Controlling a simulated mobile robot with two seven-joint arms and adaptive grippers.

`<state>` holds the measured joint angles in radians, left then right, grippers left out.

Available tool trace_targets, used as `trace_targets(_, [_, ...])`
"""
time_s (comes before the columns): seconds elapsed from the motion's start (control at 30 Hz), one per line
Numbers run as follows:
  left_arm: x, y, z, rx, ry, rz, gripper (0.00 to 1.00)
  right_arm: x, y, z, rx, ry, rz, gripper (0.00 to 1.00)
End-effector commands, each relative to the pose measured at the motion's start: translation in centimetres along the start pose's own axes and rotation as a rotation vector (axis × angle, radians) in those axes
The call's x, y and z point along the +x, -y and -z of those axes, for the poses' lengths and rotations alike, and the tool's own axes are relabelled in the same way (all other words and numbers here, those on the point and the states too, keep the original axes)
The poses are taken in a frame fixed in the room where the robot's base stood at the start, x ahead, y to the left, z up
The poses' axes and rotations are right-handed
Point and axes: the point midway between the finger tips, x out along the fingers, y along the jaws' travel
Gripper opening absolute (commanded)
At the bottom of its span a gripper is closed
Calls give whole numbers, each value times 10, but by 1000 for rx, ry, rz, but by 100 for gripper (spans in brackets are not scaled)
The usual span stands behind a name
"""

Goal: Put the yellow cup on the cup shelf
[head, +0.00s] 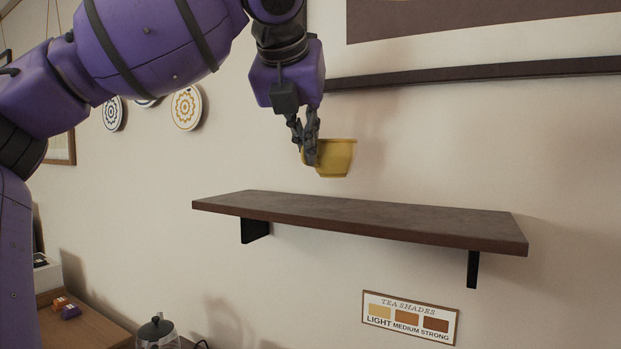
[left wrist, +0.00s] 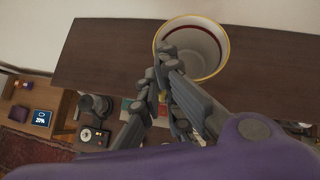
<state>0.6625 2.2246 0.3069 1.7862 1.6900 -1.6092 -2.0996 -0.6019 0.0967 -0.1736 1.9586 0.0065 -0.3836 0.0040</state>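The yellow cup (head: 337,158) hangs upright in the air above the brown wall shelf (head: 360,215), with a clear gap under it in the head view. My left gripper (head: 310,150) is shut on the left side of the cup at its rim. The left wrist view shows the cup's (left wrist: 213,58) pale inside, yellow rim and a red line within. There the gripper fingers (left wrist: 165,75) overlap the near rim, and the bare shelf (left wrist: 100,60) lies below. The cup's outer wall is partly hidden by the fingers. My right gripper is not in view.
The shelf top is bare. A dark rail (head: 470,73) runs along the wall above it. A tea shades sign (head: 410,317) hangs below. A kettle (head: 157,333) and a wooden table (head: 85,325) with small boxes are at lower left.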

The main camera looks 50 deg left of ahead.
Motion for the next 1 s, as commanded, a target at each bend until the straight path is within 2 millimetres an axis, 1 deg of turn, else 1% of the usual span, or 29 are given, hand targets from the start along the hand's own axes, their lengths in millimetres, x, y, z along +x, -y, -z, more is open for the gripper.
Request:
trace_targets(0.03, [9, -1, 1, -1, 0, 3, 0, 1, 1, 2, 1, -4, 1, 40])
trace_targets(0.1, [19, -1, 2, -2, 2, 4, 0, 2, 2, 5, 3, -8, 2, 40])
trace_targets(0.27, [31, -3, 3, -2, 4, 1, 0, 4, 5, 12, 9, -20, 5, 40])
trace_targets(0.37, [44, -4, 5, -1, 1, 2, 0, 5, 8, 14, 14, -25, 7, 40])
trace_targets(0.4, [47, -4, 9, 0, 2, 5, 0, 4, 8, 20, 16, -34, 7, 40])
trace_targets(0.53, [56, -6, 21, -3, 6, 6, 0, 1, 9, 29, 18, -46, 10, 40])
trace_targets(0.63, [61, -5, 26, -3, 7, 5, 0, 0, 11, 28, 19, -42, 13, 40])
trace_targets(0.73, [63, -5, 26, -3, 5, 2, 0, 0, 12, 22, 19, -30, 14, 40])
trace_targets(0.87, [64, -5, 27, -2, 4, 2, 0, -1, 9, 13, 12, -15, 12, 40])
trace_targets(0.97, [64, -6, 28, -2, 5, 2, 0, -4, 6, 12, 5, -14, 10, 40])
trace_targets(1.0, [65, -5, 28, -2, 4, 1, 8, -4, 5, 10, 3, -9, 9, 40])
